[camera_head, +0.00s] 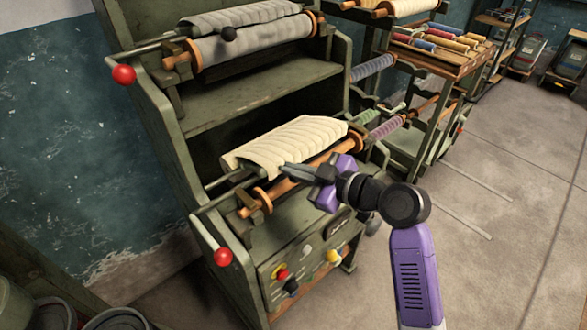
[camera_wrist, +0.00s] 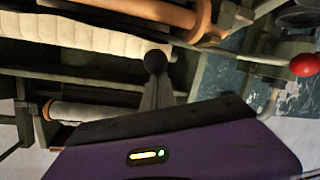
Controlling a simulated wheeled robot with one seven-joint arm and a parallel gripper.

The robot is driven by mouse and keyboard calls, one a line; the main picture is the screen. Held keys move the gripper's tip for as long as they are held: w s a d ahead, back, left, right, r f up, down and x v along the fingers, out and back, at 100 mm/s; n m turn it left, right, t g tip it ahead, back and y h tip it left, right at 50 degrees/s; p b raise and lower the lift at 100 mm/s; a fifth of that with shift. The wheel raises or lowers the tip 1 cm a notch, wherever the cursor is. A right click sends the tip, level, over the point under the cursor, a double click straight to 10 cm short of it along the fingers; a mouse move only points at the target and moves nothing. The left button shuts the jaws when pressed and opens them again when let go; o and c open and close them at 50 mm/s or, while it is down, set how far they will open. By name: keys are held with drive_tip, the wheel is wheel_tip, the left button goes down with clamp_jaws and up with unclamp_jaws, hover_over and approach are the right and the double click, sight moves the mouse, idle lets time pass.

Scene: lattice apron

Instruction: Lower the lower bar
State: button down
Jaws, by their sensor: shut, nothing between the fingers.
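My gripper (camera_head: 284,170) is shut at the front of the cream roll. In the wrist view, my grey fingers (camera_wrist: 157,97) point at a black ball knob (camera_wrist: 155,62) in front of the cream roll (camera_wrist: 90,35). I cannot tell whether they touch it. The head view does not show this knob clearly. A similar black knob (camera_head: 228,33) sits at the upper grey roll (camera_head: 250,42).
Red ball handles stand on the machine's left side, one upper (camera_head: 123,75) and one lower (camera_head: 223,257). A control panel (camera_head: 305,260) with buttons is below the roller. A wooden rack with colored spools (camera_head: 440,45) stands at right. The floor (camera_head: 500,200) at right is clear.

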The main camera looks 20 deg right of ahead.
drive_tip(key=f+b, duration=0.1)
drive_tip(key=b, duration=0.3)
drive_tip(key=s+f+t+b, duration=0.1)
drive_tip(key=f+b, duration=0.1)
drive_tip(key=b, duration=0.2)
drive_tip(key=f+t+y+b, duration=0.1)
drive_tip(key=b, duration=0.3)
drive_tip(key=shift+s+d+f+b, duration=0.3)
drive_tip(key=shift+b, duration=0.1)
wheel_tip(320, 180, up, 4)
drive_tip(key=a+p, duration=0.3)
drive_tip(key=b+v, duration=0.2)
drive_tip(key=v, duration=0.8)
drive_tip(key=shift+w+d+f+t, duration=0.2)
drive_tip(key=shift+d+t, duration=0.1)
